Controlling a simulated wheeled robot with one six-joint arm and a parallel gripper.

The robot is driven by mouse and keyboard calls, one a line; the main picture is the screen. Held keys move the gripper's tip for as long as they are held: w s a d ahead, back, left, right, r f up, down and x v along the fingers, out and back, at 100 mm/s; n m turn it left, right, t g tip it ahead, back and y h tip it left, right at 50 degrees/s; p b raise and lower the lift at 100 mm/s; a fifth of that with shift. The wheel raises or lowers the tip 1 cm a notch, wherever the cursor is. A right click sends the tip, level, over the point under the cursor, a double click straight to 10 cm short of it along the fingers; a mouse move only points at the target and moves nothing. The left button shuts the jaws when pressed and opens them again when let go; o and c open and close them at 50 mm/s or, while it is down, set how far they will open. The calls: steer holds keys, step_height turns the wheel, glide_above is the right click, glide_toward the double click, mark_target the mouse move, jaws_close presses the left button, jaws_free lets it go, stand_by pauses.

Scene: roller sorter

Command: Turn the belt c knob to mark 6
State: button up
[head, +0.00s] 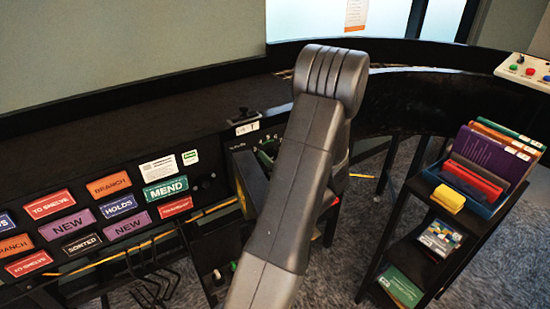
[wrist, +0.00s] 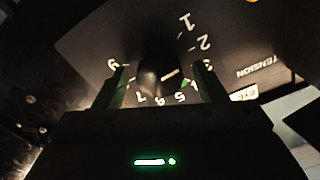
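In the wrist view a dark round knob (wrist: 151,77) with a short white pointer line sits in the middle of a dial of white numbers (wrist: 205,43) on a dark panel. The pointer slants up and to the right, toward the side of the right finger. The 1, 2, 5, 7 and 9 can be read; others are partly hidden or dim. My gripper (wrist: 164,84) is open, one finger on each side of the knob, with gaps showing. The word TENSION is printed to the right. No belt letter is readable. In the head view my arm hides the gripper and knob.
A dark cart (head: 449,262) with a blue bin of coloured folders (head: 487,211) and a yellow block (head: 448,199) stands at the right. Coloured label plates (head: 166,189) cover the panel at the left. A white button box (head: 526,70) is at the far right.

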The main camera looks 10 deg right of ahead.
steer(key=c, duration=0.9)
steer(key=shift+c, duration=0.2)
